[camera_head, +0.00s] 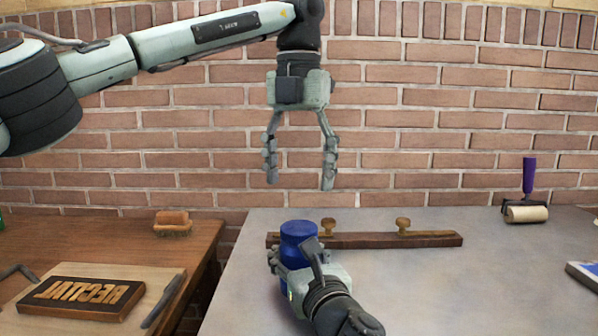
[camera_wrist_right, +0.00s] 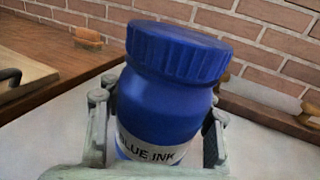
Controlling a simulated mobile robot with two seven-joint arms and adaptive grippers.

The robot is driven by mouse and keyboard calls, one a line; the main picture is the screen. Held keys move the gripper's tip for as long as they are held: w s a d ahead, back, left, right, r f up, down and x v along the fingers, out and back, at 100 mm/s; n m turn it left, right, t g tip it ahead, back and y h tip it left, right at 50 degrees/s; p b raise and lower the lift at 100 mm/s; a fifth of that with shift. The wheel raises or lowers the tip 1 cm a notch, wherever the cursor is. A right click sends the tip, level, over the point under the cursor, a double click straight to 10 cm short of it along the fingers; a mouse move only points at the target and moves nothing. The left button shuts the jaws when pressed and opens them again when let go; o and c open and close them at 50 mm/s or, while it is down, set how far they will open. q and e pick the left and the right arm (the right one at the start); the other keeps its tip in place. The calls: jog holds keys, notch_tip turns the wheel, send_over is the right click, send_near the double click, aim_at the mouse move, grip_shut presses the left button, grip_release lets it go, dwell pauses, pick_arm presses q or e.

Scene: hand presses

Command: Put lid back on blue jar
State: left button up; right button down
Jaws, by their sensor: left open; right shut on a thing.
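The blue jar (camera_head: 291,251) stands on the grey table. My right gripper (camera_head: 296,258) is shut around its body from the front. In the right wrist view, the jar (camera_wrist_right: 158,100) carries a pale label reading "BLUE INK". A ribbed blue lid (camera_wrist_right: 180,52) sits on top of the jar, lined up with it; whether it is screwed tight cannot be told. The lid (camera_head: 298,229) also shows in the head view. My left gripper (camera_head: 300,183) is open and empty, pointing down above the jar with its fingers spread, apart from the lid.
A wooden bar with knobs (camera_head: 430,240) lies behind the jar. A roller with a purple handle (camera_head: 527,192) is at the back right. The wooden table at left holds a letter block (camera_head: 80,297) and a brush (camera_head: 172,223). The grey table's right middle is clear.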

aim_at(299, 227)
jog(key=shift+f, duration=0.1)
pick_arm(q)
jog(key=shift+f, duration=4)
jog(key=c, duration=1.2)
jog(key=m, duration=0.4)
jog(key=shift+m, duration=0.4)
jog(key=m, duration=0.3)
jog(key=shift+m, duration=0.3)
jog(key=o, duration=1.3)
jog(key=shift+o, duration=0.2)
